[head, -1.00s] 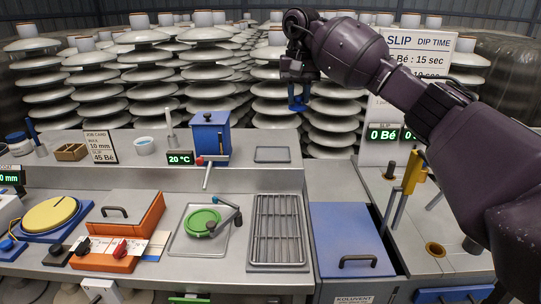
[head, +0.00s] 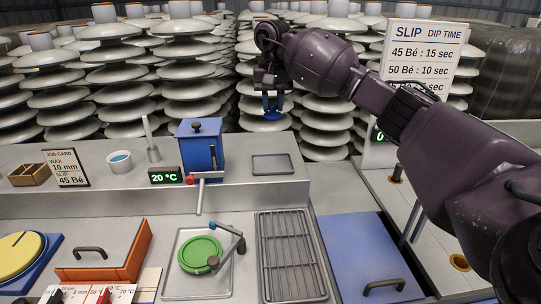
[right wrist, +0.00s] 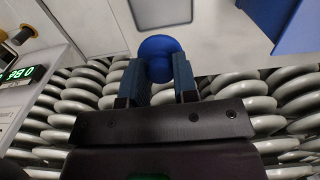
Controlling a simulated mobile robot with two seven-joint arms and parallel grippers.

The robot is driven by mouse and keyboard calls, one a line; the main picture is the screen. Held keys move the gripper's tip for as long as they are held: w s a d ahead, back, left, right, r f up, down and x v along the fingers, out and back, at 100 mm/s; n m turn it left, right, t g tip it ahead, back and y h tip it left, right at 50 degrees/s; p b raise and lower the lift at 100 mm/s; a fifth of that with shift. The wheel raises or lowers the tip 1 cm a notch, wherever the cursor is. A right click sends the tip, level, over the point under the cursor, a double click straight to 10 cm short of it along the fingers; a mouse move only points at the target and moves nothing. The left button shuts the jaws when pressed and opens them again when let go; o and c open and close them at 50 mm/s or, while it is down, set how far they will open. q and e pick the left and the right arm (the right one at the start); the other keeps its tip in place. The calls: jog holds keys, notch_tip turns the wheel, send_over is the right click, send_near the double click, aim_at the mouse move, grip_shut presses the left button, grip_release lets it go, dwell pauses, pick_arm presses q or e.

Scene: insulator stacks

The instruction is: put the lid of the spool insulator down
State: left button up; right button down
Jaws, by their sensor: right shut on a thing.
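The lid (head: 272,115) is a small blue rounded piece below my right gripper (head: 271,98) in the head view. The gripper is shut on it and holds it in the air above the back of the bench. In the right wrist view the lid (right wrist: 160,45) shows between the two fingertips (right wrist: 158,68), and they hide part of it. A small grey tray (head: 272,165) lies below it on the raised back shelf; it also shows at the top of the right wrist view (right wrist: 160,14). I cannot pick out the rest of the spool insulator. My left gripper is not in view.
A blue tank (head: 200,148) with a tap stands left of the tray. A wire rack (head: 290,258), a green disc (head: 200,254) and a blue cover (head: 365,255) are in front. Insulator stacks (head: 320,120) rise behind the bench.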

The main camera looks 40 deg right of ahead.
send_over(272, 165)
notch_tip(272, 165, down, 11)
jog(key=shift+r, duration=0.1)
jog(key=shift+f+b, duration=0.45)
jog(key=shift+f, duration=1.85)
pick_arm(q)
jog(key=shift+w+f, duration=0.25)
pick_arm(e)
jog(key=shift+r, duration=0.1)
jog(key=shift+f, duration=0.2)
jog(key=c, duration=0.9)
grip_release()
jog(key=shift+r, duration=0.1)
